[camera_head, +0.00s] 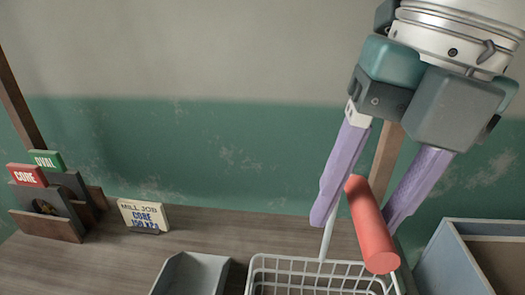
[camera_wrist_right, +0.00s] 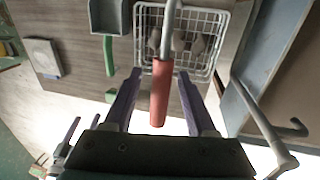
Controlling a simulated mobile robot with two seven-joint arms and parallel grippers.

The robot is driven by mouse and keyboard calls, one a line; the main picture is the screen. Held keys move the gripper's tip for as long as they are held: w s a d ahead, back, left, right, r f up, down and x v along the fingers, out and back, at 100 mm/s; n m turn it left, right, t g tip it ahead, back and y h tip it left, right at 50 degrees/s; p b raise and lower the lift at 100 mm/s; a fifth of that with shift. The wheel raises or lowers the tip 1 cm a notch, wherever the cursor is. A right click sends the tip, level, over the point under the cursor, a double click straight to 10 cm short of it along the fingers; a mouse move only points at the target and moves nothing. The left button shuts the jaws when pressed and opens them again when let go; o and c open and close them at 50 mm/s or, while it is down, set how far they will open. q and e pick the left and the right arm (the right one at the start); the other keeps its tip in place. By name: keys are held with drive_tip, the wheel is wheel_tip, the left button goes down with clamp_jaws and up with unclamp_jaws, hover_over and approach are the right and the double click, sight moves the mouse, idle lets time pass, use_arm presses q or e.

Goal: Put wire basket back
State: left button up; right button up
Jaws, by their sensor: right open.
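The white wire basket (camera_head: 317,266) stands on the wooden bench at the bottom edge of the head view, its lower part cut off. Its red cylindrical handle (camera_head: 371,225) rises above it on a pale rod. The right wrist view shows the basket (camera_wrist_right: 222,35) with several greyish lumps in it and the handle (camera_wrist_right: 160,95) pointing towards me. My right gripper (camera_head: 357,222) is open, its two purple fingers on either side of the red handle. In the wrist view, gaps show between the handle and both fingers.
A grey scoop-like tray (camera_head: 192,272) stands left of the basket. A blue-grey box (camera_head: 455,255) with a brown interior is close on the right. A "MILL JOB" card (camera_head: 144,215) and a wooden card rack (camera_head: 50,226) are at the left.

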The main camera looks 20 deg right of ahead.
wheel_tip(320, 180, up, 8)
drive_tip(key=d+p, duration=0.1)
drive_tip(key=shift+s+f, duration=0.2)
drive_tip(key=shift+s, duration=0.15)
drive_tip(key=shift+d, duration=0.1)
